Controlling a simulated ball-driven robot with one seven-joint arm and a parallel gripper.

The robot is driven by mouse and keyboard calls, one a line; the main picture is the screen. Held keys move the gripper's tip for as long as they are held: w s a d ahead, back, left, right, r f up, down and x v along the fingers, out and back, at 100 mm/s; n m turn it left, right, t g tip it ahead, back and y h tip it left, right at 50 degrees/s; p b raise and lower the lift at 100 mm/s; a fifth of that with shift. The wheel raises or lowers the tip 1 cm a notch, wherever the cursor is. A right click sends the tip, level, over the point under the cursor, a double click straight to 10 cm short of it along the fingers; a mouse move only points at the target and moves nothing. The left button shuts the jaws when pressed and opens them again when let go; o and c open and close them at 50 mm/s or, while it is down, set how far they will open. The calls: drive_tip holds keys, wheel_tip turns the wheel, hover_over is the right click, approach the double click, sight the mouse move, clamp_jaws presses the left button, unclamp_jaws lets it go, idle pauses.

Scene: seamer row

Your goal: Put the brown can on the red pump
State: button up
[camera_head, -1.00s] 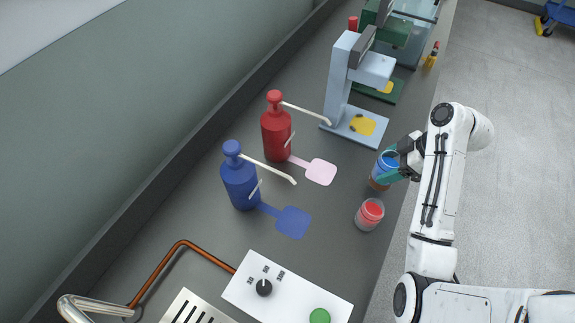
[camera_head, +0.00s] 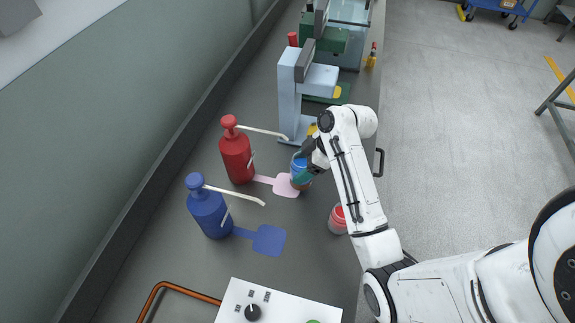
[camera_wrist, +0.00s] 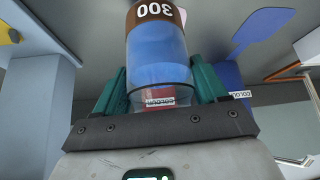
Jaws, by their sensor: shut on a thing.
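The brown can (camera_head: 300,168) is a clear can with blue contents and a brown band. In the wrist view the brown band (camera_wrist: 160,14) reads 300. My gripper (camera_head: 308,166) is shut on the can, with a teal finger on each side in the wrist view (camera_wrist: 160,92). The red pump (camera_head: 237,157) stands upright with a white spout, and a pink pad (camera_head: 283,187) reaches from its foot. The can overlaps the right side of this pad in the head view; I cannot tell whether it touches it.
A blue pump (camera_head: 208,212) with a blue pad (camera_head: 268,241) stands nearer. A can with red contents (camera_head: 338,222) stands near the bench edge. A light blue machine (camera_head: 290,95) stands just beyond the held can. A white control panel (camera_head: 278,303) lies in front.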

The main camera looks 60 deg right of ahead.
drive_tip(key=w, duration=0.1)
drive_tip(key=w+a+p, duration=0.1)
drive_tip(key=w+a, duration=0.1)
drive_tip(key=shift+w+a+f, duration=0.1)
drive_tip(key=shift+w+f, duration=0.1)
drive_tip(key=shift+f, duration=0.55)
drive_tip(key=shift+f, duration=0.1)
drive_tip(key=shift+f, duration=0.1)
drive_tip(key=o, duration=1.2)
drive_tip(key=shift+s, duration=0.1)
drive_tip(key=shift+o, duration=0.2)
drive_tip(key=shift+r, duration=0.3)
drive_tip(key=v, duration=1.2)
drive_tip(key=shift+f, duration=0.1)
